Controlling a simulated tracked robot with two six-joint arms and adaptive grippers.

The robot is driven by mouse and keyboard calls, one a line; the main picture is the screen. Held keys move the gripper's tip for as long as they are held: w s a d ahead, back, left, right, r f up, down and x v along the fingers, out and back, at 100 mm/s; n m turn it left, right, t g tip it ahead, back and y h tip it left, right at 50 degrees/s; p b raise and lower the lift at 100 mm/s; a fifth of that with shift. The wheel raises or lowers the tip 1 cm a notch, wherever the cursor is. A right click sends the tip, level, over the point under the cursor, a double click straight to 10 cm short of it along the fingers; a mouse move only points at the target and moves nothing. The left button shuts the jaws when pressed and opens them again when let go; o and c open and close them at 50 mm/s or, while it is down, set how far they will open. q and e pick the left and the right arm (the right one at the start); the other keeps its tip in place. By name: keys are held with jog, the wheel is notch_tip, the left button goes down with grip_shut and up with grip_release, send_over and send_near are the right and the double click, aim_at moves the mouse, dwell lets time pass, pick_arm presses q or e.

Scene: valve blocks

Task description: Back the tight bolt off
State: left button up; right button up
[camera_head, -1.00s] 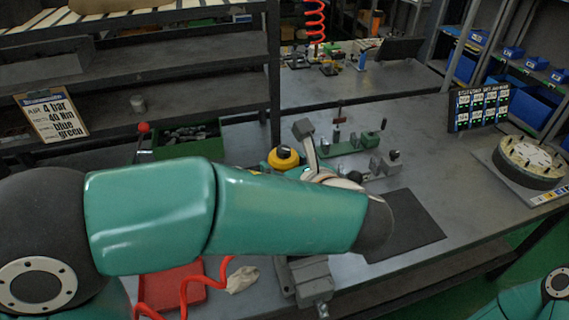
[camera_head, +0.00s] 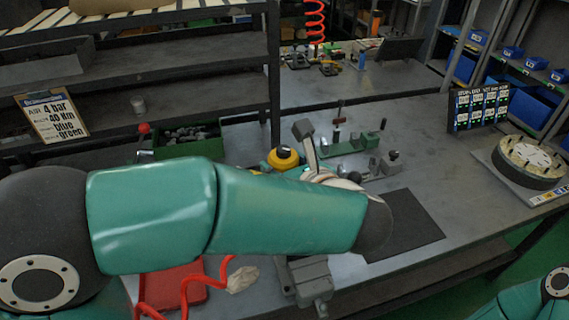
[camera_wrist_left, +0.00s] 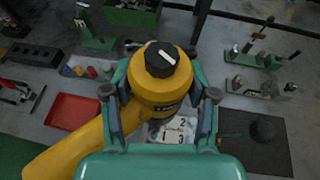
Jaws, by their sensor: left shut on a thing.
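A yellow power tool (camera_wrist_left: 161,85) with a black round cap shows in the left wrist view, its yellow handle running to the lower left. My left gripper (camera_wrist_left: 160,97) has a finger on each side of its body and is shut on it. In the head view the tool's yellow and black top (camera_head: 283,157) shows behind my left forearm, which hides most of the gripper. Below the tool is a pale plate (camera_wrist_left: 179,131) marked with numbers. The bolt and the tool's lower end are hidden. My right gripper is out of view.
A red tray (camera_wrist_left: 74,119) lies left of the tool, with a red hose (camera_head: 190,282) by it. A dark mat (camera_head: 408,225) lies right of my forearm. Green fixtures (camera_head: 350,144) stand behind. A rotary disc (camera_head: 530,157) sits at the far right. The table's right middle is clear.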

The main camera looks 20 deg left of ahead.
aim_at(285, 149)
pick_arm(q)
jog(key=shift+f, duration=0.15)
jog(key=shift+w+r+p, duration=0.1)
jog(key=shift+r+p, duration=0.4)
jog(key=shift+p, duration=0.15)
notch_tip(285, 149, up, 4)
jog(key=p, duration=0.3)
jog(key=shift+r, duration=0.3)
jog(key=shift+r+p, duration=0.4)
jog(key=shift+r, duration=0.5)
jog(key=shift+f, duration=0.1)
